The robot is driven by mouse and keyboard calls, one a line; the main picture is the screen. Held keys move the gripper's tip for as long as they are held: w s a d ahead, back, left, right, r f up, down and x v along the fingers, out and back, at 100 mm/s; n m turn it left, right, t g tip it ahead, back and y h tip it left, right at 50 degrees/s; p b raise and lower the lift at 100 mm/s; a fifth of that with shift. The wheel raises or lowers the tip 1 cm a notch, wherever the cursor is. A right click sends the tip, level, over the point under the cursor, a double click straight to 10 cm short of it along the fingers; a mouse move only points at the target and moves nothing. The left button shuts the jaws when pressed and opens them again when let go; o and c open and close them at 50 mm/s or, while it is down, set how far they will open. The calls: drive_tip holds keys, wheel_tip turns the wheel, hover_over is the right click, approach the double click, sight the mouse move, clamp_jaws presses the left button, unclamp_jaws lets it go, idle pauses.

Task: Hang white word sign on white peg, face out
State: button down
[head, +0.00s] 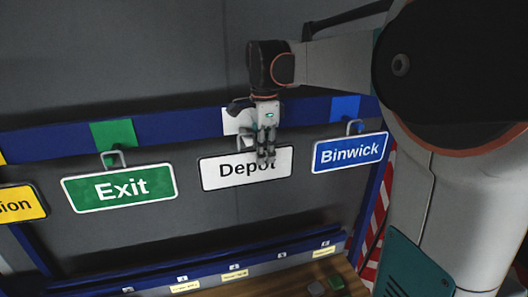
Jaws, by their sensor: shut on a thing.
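The white word sign (218,174) reads "Depot" in dark letters, and its face is toward the camera. My gripper (266,158) is shut on the sign at its upper right part, with the fingers covering some of the lettering. The sign is below the white patch (231,124) on the blue rail. The white peg is mostly hidden behind my gripper, so I cannot tell whether the sign's loop is around it.
A green "Exit" sign (120,187) hangs at left and a blue "Binwick" sign (349,152) at right, both on the blue rail (60,141). A yellow sign (20,204) is at the far left. A lower ledge (215,271) carries small labels. A red-white striped strip (379,210) stands at right.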

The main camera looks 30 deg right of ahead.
drive_tip(key=shift+f, duration=0.15)
drive_tip(key=c, duration=1.5)
unclamp_jaws()
drive_tip(key=shift+c, duration=0.2)
wheel_tip(320, 180, up, 12)
